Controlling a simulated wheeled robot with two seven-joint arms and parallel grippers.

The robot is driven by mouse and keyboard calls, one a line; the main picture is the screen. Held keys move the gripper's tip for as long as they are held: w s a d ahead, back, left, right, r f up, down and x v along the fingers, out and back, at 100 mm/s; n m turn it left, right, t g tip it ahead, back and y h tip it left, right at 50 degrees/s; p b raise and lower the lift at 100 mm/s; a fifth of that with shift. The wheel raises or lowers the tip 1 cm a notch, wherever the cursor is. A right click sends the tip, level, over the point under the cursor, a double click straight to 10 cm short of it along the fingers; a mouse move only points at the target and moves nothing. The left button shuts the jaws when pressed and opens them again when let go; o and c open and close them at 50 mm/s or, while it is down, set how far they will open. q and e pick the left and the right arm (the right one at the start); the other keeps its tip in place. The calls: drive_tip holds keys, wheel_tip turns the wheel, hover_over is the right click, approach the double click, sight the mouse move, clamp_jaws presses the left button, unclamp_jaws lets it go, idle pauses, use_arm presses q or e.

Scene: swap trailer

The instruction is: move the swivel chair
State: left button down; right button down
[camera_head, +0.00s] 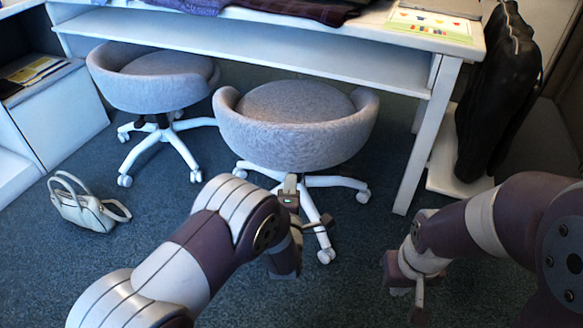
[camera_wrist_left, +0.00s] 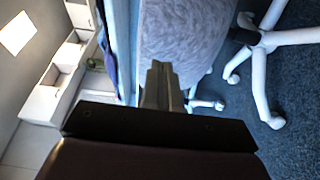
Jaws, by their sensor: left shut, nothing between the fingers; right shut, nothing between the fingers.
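Two grey upholstered swivel chairs with white star bases stand at the desk (camera_head: 330,52). The nearer swivel chair (camera_head: 295,140) is in the middle of the head view. The other swivel chair (camera_head: 150,92) stands to its left. My left gripper (camera_head: 292,188) is shut and empty, low in front of the nearer chair's seat shell, overlapping its base in the picture. In the left wrist view its closed fingers (camera_wrist_left: 163,85) show against grey upholstery (camera_wrist_left: 185,35); I cannot tell whether they touch. My right gripper (camera_head: 415,288) is shut and empty over the carpet, right of the nearer chair.
A white handbag (camera_head: 85,210) lies on the carpet at left. A white cabinet (camera_head: 55,112) stands at the left edge. A dark bag (camera_head: 495,95) stands beside the desk's right leg (camera_head: 425,145). Folded cloths and a colourful card (camera_head: 430,24) are on the desk.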

use_arm(q)
drive_tip(key=shift+s, duration=0.15)
drive_tip(key=s+a+r+m+g+p, duration=0.2)
drive_tip(key=a+r+m+g+p, duration=0.25)
drive_tip(key=m+g, duration=0.25)
drive_tip(key=s+a+r+m+g+p, duration=0.1)
drive_tip(key=s+a+m+g, duration=0.3)
drive_tip(key=s, duration=0.7)
drive_tip(key=s+a+r+m+g+p, duration=0.1)
drive_tip(key=s+a+m+g, duration=0.4)
drive_tip(key=s, duration=0.6)
drive_tip(key=shift+s+a+r+m+g+p, duration=0.35)
drive_tip(key=shift+a+r+m, duration=0.45)
drive_tip(key=shift+m, duration=0.2)
drive_tip(key=c, duration=1.8)
unclamp_jaws()
drive_tip(key=shift+f, duration=0.1)
